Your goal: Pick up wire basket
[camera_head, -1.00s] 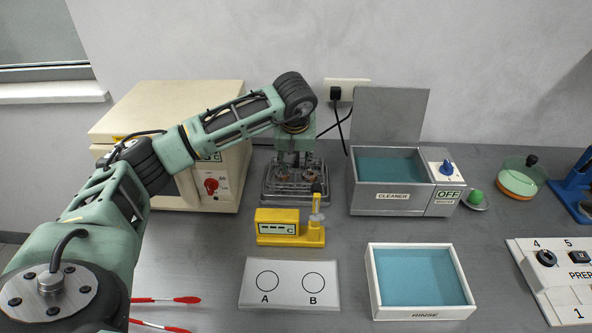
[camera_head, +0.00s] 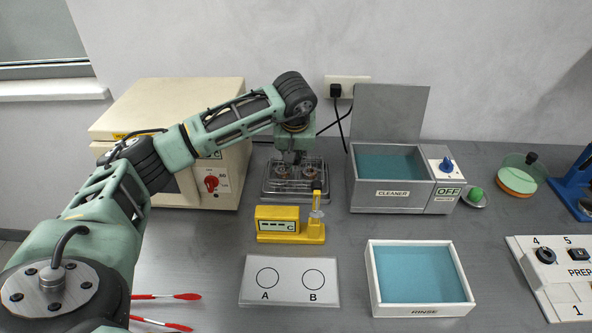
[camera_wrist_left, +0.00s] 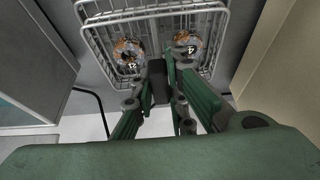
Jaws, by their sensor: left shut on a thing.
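The wire basket (camera_head: 266,190) is on the grey bench between the beige oven-like box and the cleaner. It holds two round brownish pieces with number labels, seen in the left wrist view (camera_wrist_left: 130,54) and in the head view. My left gripper (camera_head: 293,157) reaches down to the basket from above. I cannot tell whether the basket touches the bench. My right gripper is out of view.
The cleaner (camera_head: 392,198) with blue liquid stands right of the basket. A yellow device (camera_head: 277,225) is in front, with an A/B card (camera_head: 291,300) and rinse tray (camera_head: 372,285) nearer. The beige box (camera_head: 165,110) is at left. Red-tipped tools (camera_head: 185,297) lie front left.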

